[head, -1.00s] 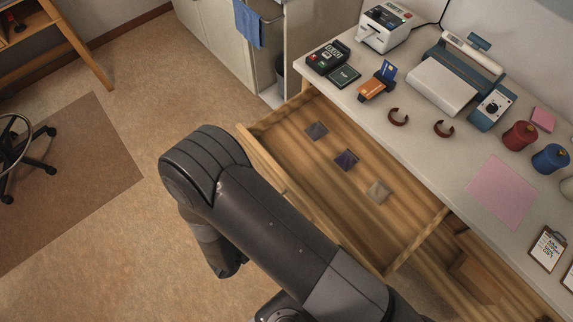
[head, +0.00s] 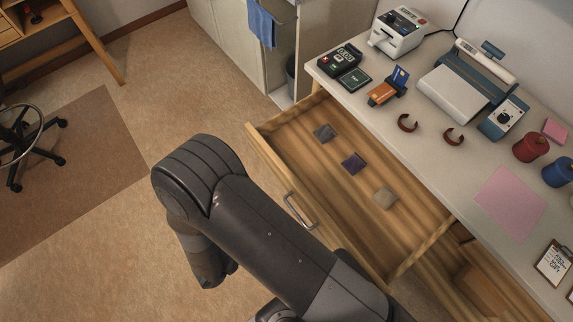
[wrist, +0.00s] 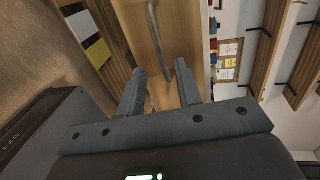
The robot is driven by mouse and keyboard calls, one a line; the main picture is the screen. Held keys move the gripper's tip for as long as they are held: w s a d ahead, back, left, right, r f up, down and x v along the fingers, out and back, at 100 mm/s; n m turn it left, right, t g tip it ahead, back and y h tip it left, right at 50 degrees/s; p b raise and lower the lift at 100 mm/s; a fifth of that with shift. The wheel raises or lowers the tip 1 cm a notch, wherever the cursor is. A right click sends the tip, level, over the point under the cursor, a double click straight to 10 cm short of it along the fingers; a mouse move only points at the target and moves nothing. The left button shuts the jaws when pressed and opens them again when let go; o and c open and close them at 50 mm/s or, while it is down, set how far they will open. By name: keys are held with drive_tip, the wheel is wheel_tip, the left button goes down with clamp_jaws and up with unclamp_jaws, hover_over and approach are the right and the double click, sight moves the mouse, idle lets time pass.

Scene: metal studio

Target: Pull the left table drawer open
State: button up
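The left table drawer (head: 420,215) is pulled well out from under the white table (head: 400,150) in the head view. Three small flat squares, grey, dark purple and beige, lie in it. Its metal handle (head: 299,211) shows on the front panel, just right of my arm. My gripper is hidden behind my arm in the head view. In the wrist view my gripper (wrist: 160,72) is open, its two fingers apart and pointing at the wooden front. The handle (wrist: 153,25) lies just beyond the fingertips, and nothing is visibly held.
A second wooden drawer or compartment (head: 480,285) shows to the right under the table. A printer (head: 398,32), a card reader, thread spools and a pink sheet (head: 510,203) stand or lie on the tabletop. Open floor (head: 130,230) lies left of the drawer, with a chair beyond.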

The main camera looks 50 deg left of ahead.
drive_tip(key=v, duration=0.5)
drive_tip(key=shift+s+r, duration=0.1)
drive_tip(key=shift+s, duration=0.2)
